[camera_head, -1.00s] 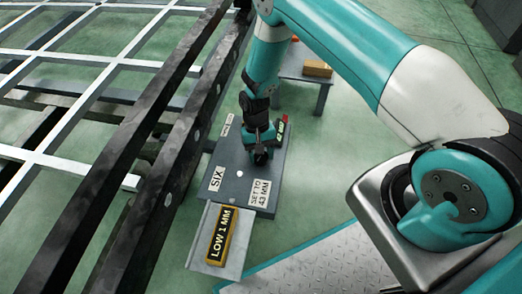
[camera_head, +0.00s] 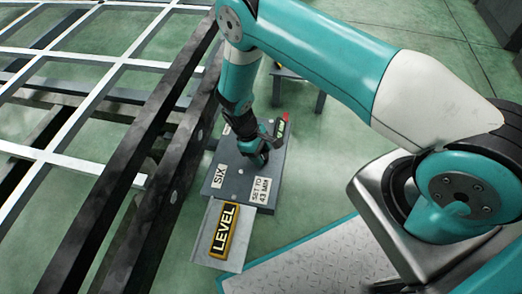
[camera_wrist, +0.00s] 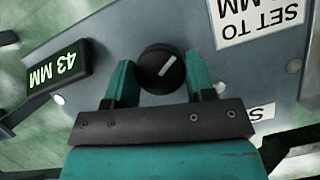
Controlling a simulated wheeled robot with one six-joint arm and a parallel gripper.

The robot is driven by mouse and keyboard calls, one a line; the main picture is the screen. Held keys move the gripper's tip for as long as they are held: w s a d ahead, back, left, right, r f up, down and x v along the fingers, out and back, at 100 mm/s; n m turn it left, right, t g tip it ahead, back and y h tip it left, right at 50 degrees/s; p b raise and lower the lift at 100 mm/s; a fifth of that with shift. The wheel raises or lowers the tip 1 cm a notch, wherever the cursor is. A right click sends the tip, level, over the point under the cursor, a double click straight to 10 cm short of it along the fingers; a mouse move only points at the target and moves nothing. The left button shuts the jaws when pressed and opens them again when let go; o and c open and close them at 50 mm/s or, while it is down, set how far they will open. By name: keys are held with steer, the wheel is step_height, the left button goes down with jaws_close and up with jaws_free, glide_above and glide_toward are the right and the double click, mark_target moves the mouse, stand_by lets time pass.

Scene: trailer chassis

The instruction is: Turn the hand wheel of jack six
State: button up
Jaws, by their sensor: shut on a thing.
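The hand wheel (camera_wrist: 161,70) is a round black knob with a white pointer line, on the grey plate of jack six (camera_head: 229,188). The plate bears a "SIX" label (camera_head: 218,177) and a "SET TO 43 MM" label (camera_head: 262,189). My gripper (camera_wrist: 161,82) is shut on the hand wheel, one teal finger on each side. In the head view my gripper (camera_head: 256,160) hides most of the wheel. A black readout (camera_wrist: 58,75) shows "43 MM" in green. A yellow-framed sign (camera_head: 224,232) in front of the plate reads "LEVEL".
Dark chassis beams (camera_head: 150,150) run close along the left of the plate, with a white lattice frame (camera_head: 75,100) beyond. Another grey stand (camera_head: 297,80) is behind. A tread-plate platform (camera_head: 310,262) with a teal edge lies at the front right. Green floor is open to the right.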

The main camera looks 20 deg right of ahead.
steer(key=shift+n+t+h, duration=0.3)
steer(key=shift+n, duration=0.8)
steer(key=shift+p, duration=0.3)
steer(key=o, duration=0.9)
steer(key=p+v, duration=0.4)
steer(key=v, duration=1.3)
steer(key=shift+a+r, duration=0.15)
steer(key=shift+r, duration=0.05)
steer(key=shift+w+r, duration=0.1)
